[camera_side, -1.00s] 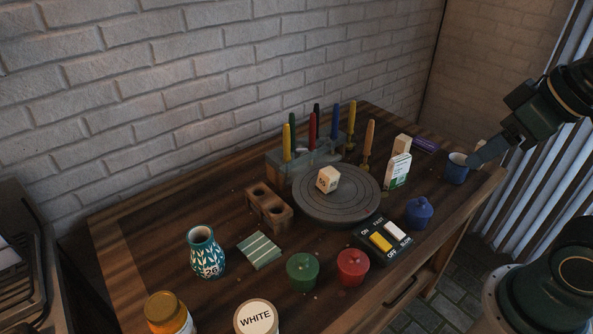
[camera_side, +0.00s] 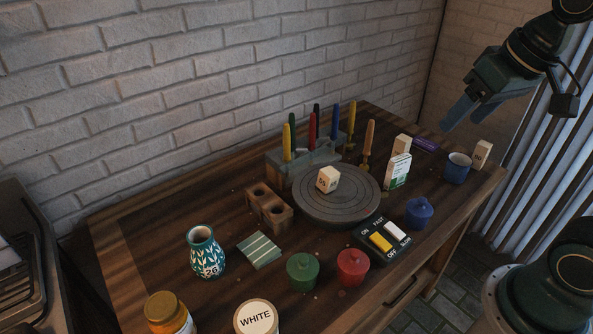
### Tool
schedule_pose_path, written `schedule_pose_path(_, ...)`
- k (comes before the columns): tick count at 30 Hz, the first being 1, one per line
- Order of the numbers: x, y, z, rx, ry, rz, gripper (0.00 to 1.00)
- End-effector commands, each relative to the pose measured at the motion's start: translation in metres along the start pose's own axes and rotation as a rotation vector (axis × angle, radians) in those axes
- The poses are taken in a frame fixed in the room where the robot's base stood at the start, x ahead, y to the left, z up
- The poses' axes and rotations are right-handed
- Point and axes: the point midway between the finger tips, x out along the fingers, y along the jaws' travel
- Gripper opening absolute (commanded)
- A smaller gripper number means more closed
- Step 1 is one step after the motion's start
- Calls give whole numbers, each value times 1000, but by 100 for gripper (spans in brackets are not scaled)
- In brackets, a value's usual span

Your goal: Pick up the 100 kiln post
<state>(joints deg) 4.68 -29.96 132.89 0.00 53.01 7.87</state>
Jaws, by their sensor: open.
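Three cream block-like posts are in view. One post (camera_side: 328,179) sits on the round grey turntable (camera_side: 312,211), with a dark mark too small to read. A taller post (camera_side: 402,144) stands behind the white carton. Another post (camera_side: 481,154) stands at the right end of the table, beside the blue mug, with a faint mark. I cannot tell from the marks which is the 100 post. My gripper (camera_side: 463,122) is open and empty, in the air above the table's right end, up and left of the right-hand post.
A blue mug (camera_side: 457,168) and white carton (camera_side: 397,171) stand near the right end. A rack of coloured tools (camera_side: 290,170) is behind the turntable. Lidded pots, green (camera_side: 303,272), red (camera_side: 352,267) and blue (camera_side: 419,213), and a switch box (camera_side: 367,246) line the front.

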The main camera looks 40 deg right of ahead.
Motion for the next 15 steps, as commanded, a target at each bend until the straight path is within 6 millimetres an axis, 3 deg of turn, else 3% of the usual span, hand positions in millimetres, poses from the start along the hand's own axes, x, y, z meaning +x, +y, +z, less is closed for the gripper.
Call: schedule_pose_path(15, 44, 35, -105, 367, -109, 80, 62)
